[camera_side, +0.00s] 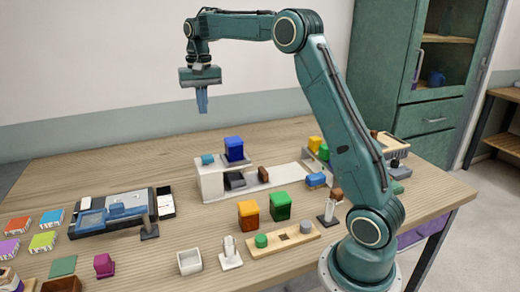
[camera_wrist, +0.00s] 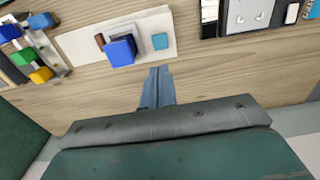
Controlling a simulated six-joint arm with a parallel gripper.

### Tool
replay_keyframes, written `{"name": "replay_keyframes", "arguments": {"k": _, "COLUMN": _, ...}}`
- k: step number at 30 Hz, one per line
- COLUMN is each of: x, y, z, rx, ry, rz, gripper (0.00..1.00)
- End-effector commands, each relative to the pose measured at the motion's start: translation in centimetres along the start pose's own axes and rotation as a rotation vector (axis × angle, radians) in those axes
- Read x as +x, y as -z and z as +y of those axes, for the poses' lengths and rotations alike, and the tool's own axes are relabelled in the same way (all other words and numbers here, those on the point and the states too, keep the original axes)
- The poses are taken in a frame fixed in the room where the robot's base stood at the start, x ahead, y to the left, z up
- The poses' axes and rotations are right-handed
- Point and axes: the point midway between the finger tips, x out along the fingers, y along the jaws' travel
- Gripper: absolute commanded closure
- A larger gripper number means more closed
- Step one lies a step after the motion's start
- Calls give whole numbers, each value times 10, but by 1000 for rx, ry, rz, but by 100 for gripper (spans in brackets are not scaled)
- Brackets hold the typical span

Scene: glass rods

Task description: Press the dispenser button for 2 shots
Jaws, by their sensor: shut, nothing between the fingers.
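My gripper (camera_side: 202,106) is shut and empty, pointing down, high above the back of the table. In the wrist view its blue fingers (camera_wrist: 159,82) are together. No part is plainly marked as the dispenser button. A white stand (camera_side: 212,186) lies below and right of my gripper in the side view. It bears a blue block (camera_side: 235,146) and a small teal block (camera_side: 207,159), with a dark part (camera_side: 235,181) under the blue block. The wrist view shows the blue block (camera_wrist: 120,51) and teal block (camera_wrist: 160,41) ahead of the fingertips, apart from them.
A black tray (camera_side: 85,229) with blue parts lies at left. Orange (camera_side: 248,215) and green (camera_side: 280,205) blocks stand in front of the stand. A white open box (camera_side: 189,262) is near the front. A beige device (camera_side: 388,147) stands at right. Bare wood lies behind the tray.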

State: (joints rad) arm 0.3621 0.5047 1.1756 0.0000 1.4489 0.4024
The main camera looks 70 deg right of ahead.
Motion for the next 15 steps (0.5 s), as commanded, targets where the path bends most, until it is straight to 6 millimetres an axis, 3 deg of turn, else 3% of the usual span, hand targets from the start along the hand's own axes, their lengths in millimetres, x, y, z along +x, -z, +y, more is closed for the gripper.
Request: {"name": "replay_keyframes", "arguments": {"k": 15, "x": 6, "y": 9, "z": 2, "rx": 22, "ry": -5, "rz": -12, "gripper": 100}}
